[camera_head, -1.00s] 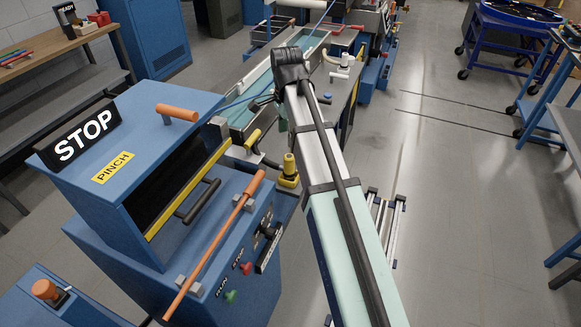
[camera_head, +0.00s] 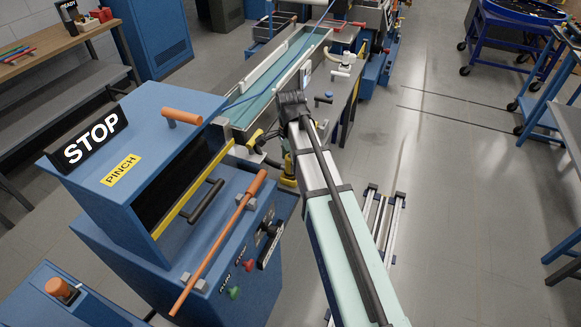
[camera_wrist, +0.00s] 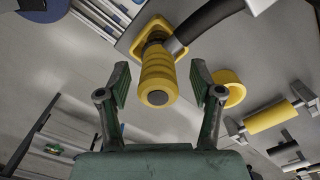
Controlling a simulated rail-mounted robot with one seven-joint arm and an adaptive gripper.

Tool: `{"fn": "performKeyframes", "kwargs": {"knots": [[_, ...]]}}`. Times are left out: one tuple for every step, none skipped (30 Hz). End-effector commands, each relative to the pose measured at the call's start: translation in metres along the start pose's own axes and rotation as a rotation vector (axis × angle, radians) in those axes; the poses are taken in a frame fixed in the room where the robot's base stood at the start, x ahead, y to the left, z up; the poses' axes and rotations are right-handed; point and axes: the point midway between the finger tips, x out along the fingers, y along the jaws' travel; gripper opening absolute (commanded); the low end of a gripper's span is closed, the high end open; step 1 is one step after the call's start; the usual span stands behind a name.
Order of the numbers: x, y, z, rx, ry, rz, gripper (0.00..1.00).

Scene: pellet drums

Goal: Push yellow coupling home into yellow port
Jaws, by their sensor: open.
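The ribbed yellow coupling (camera_wrist: 158,72) shows in the wrist view, its dark round end facing my camera. Behind it is a square yellow flange (camera_wrist: 135,48), apparently the yellow port; I cannot tell how deep the coupling sits in it. My gripper (camera_wrist: 159,78) is open, with one green finger on each side of the coupling and a visible gap to each. In the head view the yellow fitting (camera_head: 288,181) is partly hidden behind my arm, beside the blue machine, and my gripper is hidden there.
A dark hose (camera_wrist: 208,20) with a metal collar runs close beside the coupling. The blue machine (camera_head: 150,215) with an orange bar (camera_head: 215,245) stands left of my arm.

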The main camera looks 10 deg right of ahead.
Motion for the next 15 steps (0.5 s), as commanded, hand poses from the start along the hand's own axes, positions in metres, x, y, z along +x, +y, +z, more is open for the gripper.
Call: {"fn": "performKeyframes", "kwargs": {"knots": [[0.004,0.002,-0.001,0.0,-0.001,0.004,0.65],[0.007,0.003,-0.001,0.0,-0.001,0.003,0.65],[0.011,0.004,-0.001,0.0,0.0,0.003,0.65],[0.016,0.003,-0.001,0.0,-0.001,0.003,0.65],[0.019,0.003,-0.001,0.0,-0.001,0.003,0.65],[0.023,0.003,-0.001,0.0,0.0,0.002,0.65],[0.025,0.002,-0.001,0.0,0.0,0.002,0.65],[0.028,0.002,-0.001,0.0,0.0,0.002,0.65],[0.03,0.002,-0.001,0.0,0.0,0.002,0.65],[0.031,0.002,-0.001,0.0,0.0,0.002,0.65],[0.032,0.002,-0.001,0.0,0.0,0.001,0.65],[0.033,0.002,-0.001,0.0,0.0,0.001,0.65],[0.034,0.002,-0.001,0.0,0.0,0.001,0.65],[0.034,0.002,-0.001,0.0,0.0,0.0,0.65],[0.034,0.002,-0.001,0.0,0.0,0.0,0.65]]}}
